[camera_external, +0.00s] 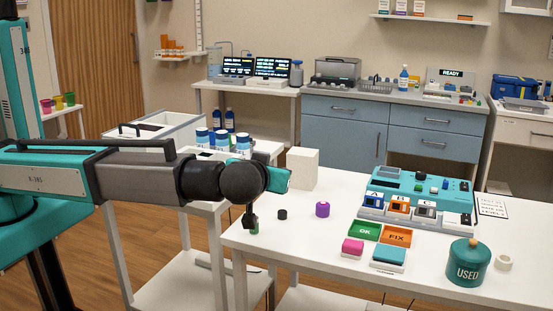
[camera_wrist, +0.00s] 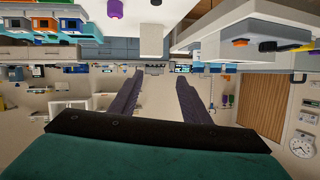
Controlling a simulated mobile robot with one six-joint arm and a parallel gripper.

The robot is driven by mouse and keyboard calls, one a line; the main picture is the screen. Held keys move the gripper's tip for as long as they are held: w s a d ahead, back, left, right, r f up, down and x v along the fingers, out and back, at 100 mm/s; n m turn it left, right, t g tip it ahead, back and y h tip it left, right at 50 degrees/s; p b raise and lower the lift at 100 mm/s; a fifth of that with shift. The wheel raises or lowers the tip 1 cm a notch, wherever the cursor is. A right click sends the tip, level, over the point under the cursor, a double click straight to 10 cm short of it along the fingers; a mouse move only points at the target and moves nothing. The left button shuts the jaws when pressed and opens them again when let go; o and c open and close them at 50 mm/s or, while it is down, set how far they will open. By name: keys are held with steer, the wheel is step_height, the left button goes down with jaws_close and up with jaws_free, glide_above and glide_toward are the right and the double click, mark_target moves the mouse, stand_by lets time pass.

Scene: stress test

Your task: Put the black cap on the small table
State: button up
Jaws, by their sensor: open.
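The black cap (camera_external: 282,214) lies on the white main table (camera_external: 335,200), near its left end, left of a purple cap (camera_external: 322,209). The small table seems to be the low white one at left (camera_external: 205,204) with blue-capped bottles (camera_external: 220,140); I cannot tell for certain. My gripper (camera_external: 251,216) is over the main table's left edge, left of the black cap and apart from it. In the upside-down wrist view its two dark fingers (camera_wrist: 160,77) are spread with nothing between them. A small green thing (camera_external: 255,230) shows at its tip; I cannot tell whether they touch.
A white box (camera_external: 302,168) stands behind the caps. A teal device (camera_external: 418,196), green OK and orange FIX trays (camera_external: 396,236), pink and teal blocks and a teal USED jar (camera_external: 467,263) fill the table's right side. Bare tabletop lies in front of the caps.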

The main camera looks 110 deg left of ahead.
steer(key=s+a+f+m+t+h+p, duration=0.1)
steer(key=s+a+f+m+t+h, duration=0.15)
steer(key=s+a+m+h, duration=0.35)
steer(key=s+a+r+m+t+h+p, duration=0.1)
steer(key=a+r+m+t+h+p, duration=0.1)
steer(key=a+r+m+t+h, duration=0.35)
step_height(320, 180, down, 7)
steer(key=d+m+g, duration=0.1)
steer(key=shift+s, duration=0.15)
stand_by(0.4)
steer(key=shift+d+m, duration=0.1)
steer(key=shift+m, duration=0.15)
steer(key=p, duration=0.1)
glide_above(282, 211)
steer(key=s+d, duration=0.1)
steer(key=s, duration=0.1)
steer(key=shift+s+d+f, duration=0.1)
steer(key=shift+f, duration=1.85)
steer(key=shift+s+d+f, duration=0.1)
steer(key=shift+f, duration=1.85)
steer(key=shift+a+f, duration=0.1)
steer(key=shift+p+x, duration=0.95)
steer(key=shift+x, duration=1.5)
